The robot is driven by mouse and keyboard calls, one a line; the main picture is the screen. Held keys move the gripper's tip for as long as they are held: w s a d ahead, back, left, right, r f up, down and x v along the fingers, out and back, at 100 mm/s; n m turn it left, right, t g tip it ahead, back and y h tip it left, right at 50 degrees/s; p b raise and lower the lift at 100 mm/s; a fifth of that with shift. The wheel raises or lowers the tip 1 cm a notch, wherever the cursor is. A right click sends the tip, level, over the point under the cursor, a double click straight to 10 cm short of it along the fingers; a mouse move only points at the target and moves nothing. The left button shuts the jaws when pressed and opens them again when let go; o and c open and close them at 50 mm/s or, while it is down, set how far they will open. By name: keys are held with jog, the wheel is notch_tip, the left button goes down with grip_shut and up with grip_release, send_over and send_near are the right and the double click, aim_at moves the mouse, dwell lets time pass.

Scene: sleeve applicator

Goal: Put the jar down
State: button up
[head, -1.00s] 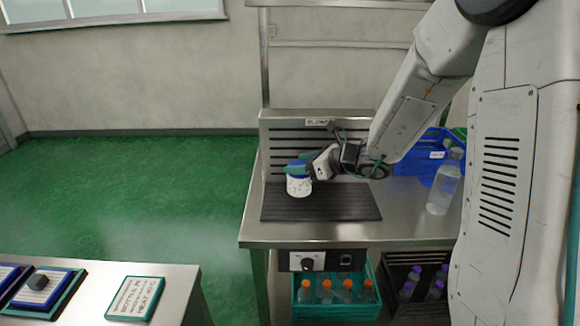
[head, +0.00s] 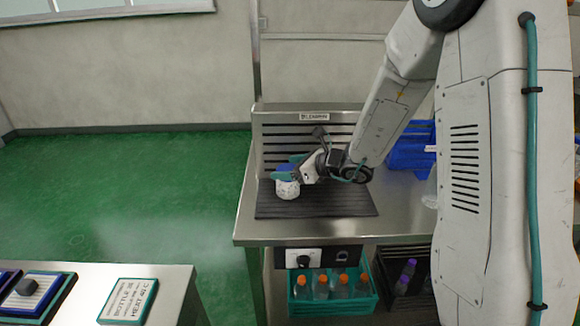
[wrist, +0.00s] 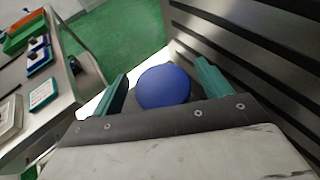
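The jar (head: 287,189) is small and white with dark marks. It is at the left part of the ribbed black mat (head: 335,205) on the metal bench, and its base appears to meet the mat. Its round blue lid (wrist: 163,87) faces the wrist camera. My gripper (head: 290,167) is low over the mat, reaching in from the right. In the wrist view its teal fingers (wrist: 162,82) stand on either side of the lid, with a narrow gap on each side. The gripper looks open around the jar. The fingers partly hide the lid in the head view.
A slotted metal back panel (head: 285,135) rises behind the mat. A blue bin (head: 410,150) stands at the right of the bench. Below are a teal crate (head: 335,303) with orange-capped bottles and a control panel (head: 303,258). A sign (head: 128,300) lies on the front-left table.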

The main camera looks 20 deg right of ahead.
jog(key=shift+r, duration=0.2)
jog(key=shift+s+d+r, duration=0.15)
jog(key=shift+s+d, duration=0.1)
jog(key=shift+d, duration=0.05)
jog(key=v, duration=1.1)
jog(key=s+a+r+n+g, duration=0.35)
jog(key=s+a+n, duration=0.25)
jog(key=s+n, duration=0.25)
jog(key=s+a+r+n+g, duration=0.3)
jog(key=s+a+n+g, duration=0.25)
jog(key=s+n, duration=0.3)
jog(key=s+d+r+n+h, duration=0.2)
jog(key=s+d+n+h, duration=0.5)
jog(key=s+n, duration=0.4)
jog(key=shift+s+d+r+h, duration=0.15)
jog(key=shift+s+d+h, duration=0.05)
jog(key=shift+s+h, duration=0.75)
